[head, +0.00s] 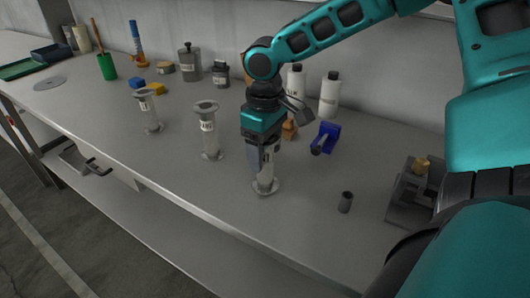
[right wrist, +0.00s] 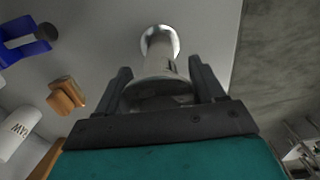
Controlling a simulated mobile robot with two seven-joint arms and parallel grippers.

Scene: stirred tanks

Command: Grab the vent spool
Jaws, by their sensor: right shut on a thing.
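Three clear, flanged spools stand on the bench in the head view: one at the left (head: 149,112), one in the middle (head: 209,138) and one at the right (head: 265,183). My right gripper (head: 267,163) points down and is shut on the right spool. In the right wrist view this spool (right wrist: 160,62) stands between the two fingers, its round flange beyond them. It looks upright, with its base at the bench top. The labels are too small to read, so I cannot tell which spool is the vent one. My left gripper is not in view.
A small dark cylinder (head: 345,202) and a grey fixture (head: 405,198) stand to the right on the bench (head: 185,185). A blue holder (head: 328,137), an orange-brown block (head: 290,130) and white bottles (head: 330,95) are behind my gripper. The bench front is mostly clear.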

